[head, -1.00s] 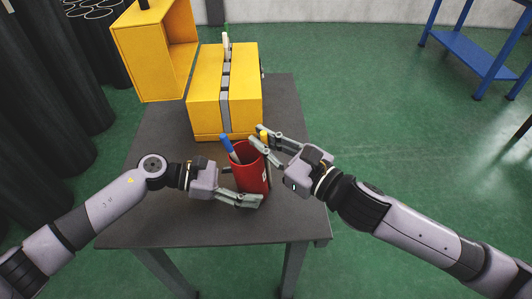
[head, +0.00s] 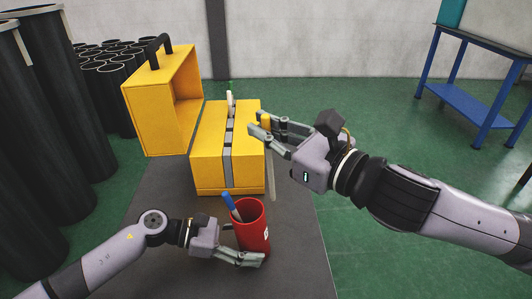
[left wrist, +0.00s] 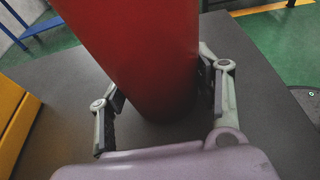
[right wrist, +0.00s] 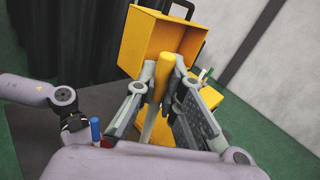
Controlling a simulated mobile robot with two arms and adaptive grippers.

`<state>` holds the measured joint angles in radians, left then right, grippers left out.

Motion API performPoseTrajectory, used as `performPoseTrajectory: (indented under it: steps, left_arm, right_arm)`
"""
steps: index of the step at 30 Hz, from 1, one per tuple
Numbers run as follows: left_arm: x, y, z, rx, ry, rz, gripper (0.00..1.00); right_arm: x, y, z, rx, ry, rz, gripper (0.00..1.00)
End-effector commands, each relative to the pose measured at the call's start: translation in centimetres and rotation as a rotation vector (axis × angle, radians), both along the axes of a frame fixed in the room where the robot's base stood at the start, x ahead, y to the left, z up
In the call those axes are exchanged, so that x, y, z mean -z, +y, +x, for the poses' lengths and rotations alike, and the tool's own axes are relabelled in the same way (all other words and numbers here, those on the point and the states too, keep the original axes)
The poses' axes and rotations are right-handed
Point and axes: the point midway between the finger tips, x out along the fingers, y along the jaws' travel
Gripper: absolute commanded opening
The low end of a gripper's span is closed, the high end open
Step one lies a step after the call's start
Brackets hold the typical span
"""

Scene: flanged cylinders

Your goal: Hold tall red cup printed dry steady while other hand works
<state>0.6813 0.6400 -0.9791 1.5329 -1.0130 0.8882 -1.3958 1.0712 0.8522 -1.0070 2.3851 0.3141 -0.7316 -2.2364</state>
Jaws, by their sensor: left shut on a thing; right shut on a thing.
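The tall red cup (head: 256,234) stands upright on the dark table, with a small white print partly visible at its right side. It also fills the upper middle of the left wrist view (left wrist: 135,50). A blue-ended item (head: 229,202) leans inside it. My left gripper (head: 243,246) is shut around the cup's lower part, a finger on each side. My right gripper (head: 262,126) is shut on a yellow-handled tool (right wrist: 162,78), above and behind the cup. The tool's pale shaft (head: 270,172) hangs down, clear of the cup.
A yellow box with a grey strip (head: 212,160) sits on the table behind the cup. An open yellow case (head: 172,110) stands at its back left. Dark tubes (head: 60,100) fill the left. A blue bench (head: 465,88) stands far right.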

Motion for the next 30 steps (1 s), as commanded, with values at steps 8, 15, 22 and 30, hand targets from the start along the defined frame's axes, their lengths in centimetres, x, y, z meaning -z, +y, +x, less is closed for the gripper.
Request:
performPoseTrajectory:
  steps: [8,15,22,30]
  left_arm:
    - [0.1,0.1,0.0,-0.001,0.001,0.002,0.44]
    - [0.1,0.1,0.0,0.000,0.001,0.002,0.44]
    - [0.1,0.1,0.0,0.000,0.001,0.002,0.44]
    - [0.1,0.0,0.0,0.000,0.001,0.002,0.44]
  right_arm:
    - [-1.8,0.0,0.0,0.000,-0.001,0.001,0.00]
    - [-1.9,0.0,0.0,0.000,0.001,0.001,0.00]
    - [-1.9,0.0,0.0,0.001,0.001,0.001,0.00]
    - [-2.2,1.8,1.0,0.078,0.003,0.006,0.00]
